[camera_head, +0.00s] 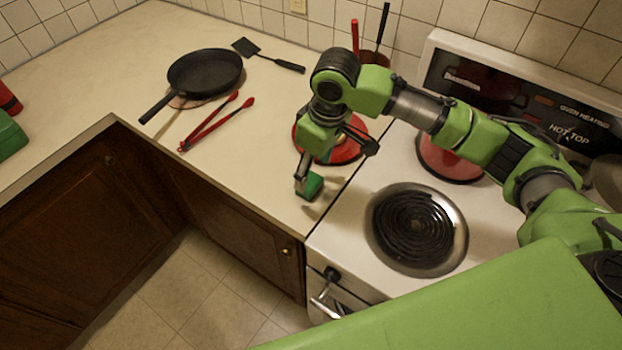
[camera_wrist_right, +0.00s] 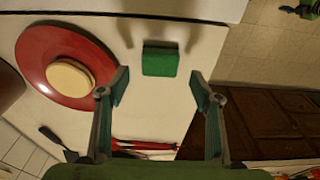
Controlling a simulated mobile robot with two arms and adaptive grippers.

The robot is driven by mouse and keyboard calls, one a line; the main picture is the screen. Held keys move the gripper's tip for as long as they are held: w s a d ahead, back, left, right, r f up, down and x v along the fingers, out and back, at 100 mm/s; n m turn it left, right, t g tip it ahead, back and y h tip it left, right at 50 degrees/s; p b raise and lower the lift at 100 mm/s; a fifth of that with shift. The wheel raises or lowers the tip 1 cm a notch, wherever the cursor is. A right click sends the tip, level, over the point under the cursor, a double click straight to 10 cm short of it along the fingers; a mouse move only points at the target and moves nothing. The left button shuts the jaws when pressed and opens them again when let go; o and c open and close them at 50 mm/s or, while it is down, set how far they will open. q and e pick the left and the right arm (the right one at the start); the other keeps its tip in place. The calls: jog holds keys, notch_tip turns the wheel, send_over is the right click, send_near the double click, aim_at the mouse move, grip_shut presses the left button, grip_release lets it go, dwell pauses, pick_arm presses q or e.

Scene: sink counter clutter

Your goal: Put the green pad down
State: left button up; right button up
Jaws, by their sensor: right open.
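The green pad (camera_head: 312,186) is a small block at the front right of the beige counter, close to the stove. In the right wrist view the green pad (camera_wrist_right: 160,60) appears to lie flat on the counter, just beyond my fingertips. My right gripper (camera_head: 335,166) hangs over this corner of the counter. In the wrist view the right gripper (camera_wrist_right: 158,88) has its fingers wide apart with nothing between them, and the pad is in line with the gap. In the head view one finger partly covers the pad. My left gripper is not identifiable.
A red plate (camera_head: 345,153) lies just behind the pad, partly hidden by my arm. The stove burner (camera_head: 415,228) is to the right. Red tongs (camera_head: 215,123), a black pan (camera_head: 205,72) and a black spatula (camera_head: 268,57) lie farther left. The counter's front edge is close.

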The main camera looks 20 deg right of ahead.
aim_at(317, 185)
notch_tip(317, 185, up, 6)
jog(key=shift+s+d, duration=0.25)
jog(key=shift+s, duration=0.1)
dwell(0.4)
